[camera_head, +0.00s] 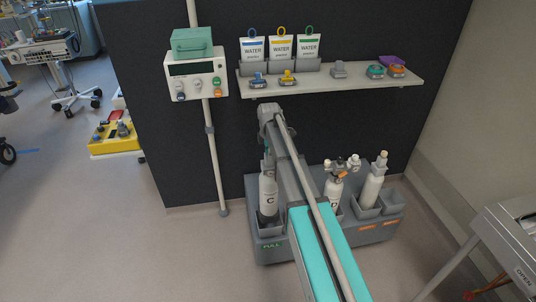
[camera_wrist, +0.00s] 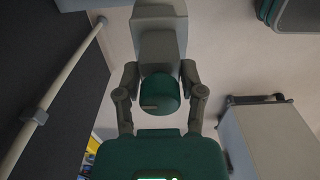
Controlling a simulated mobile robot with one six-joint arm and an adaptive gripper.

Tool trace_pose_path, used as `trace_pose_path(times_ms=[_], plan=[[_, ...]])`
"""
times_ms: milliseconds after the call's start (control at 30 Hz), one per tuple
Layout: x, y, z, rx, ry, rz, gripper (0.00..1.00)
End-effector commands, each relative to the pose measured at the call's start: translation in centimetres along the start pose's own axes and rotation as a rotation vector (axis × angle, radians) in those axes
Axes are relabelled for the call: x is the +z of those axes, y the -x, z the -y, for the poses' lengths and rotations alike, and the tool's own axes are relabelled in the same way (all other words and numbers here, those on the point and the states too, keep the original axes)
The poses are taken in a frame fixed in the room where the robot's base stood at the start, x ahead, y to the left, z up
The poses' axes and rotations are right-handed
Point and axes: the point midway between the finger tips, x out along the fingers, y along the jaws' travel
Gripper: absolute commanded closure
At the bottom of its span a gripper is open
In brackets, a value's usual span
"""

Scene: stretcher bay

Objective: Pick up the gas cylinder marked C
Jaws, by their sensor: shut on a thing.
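A white gas cylinder marked C (camera_head: 268,197) stands upright at the left of the floor rack, by the green FULL label. My gripper (camera_head: 268,165) is at its upper end and shut on it; my arm partly hides the fingers. I cannot tell whether its base touches the compartment. A second white cylinder marked C (camera_head: 333,191), with a regulator on top, is in the middle of the rack. In the wrist view the gripper linkages (camera_wrist: 160,97) show on both sides of a round teal part; the cylinder cannot be made out there.
The grey rack (camera_head: 258,249) also holds a white cylinder (camera_head: 372,190) at right. A pole (camera_head: 214,160) stands left of the rack. A shelf (camera_head: 350,81) with water bags hangs above. A metal stretcher or cart (camera_head: 505,245) is at right.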

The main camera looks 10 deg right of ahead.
Motion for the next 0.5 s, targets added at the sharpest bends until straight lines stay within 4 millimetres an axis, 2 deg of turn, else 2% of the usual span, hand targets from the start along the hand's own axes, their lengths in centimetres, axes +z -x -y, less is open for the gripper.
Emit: trace_pose_path(times_ms=[33, 500], plan=[[0.0, 1.1, 0.0, 0.000, 0.000, 0.000, 1.00], [0.0, 5.3, 0.0, 0.000, 0.000, 0.000, 1.00]])
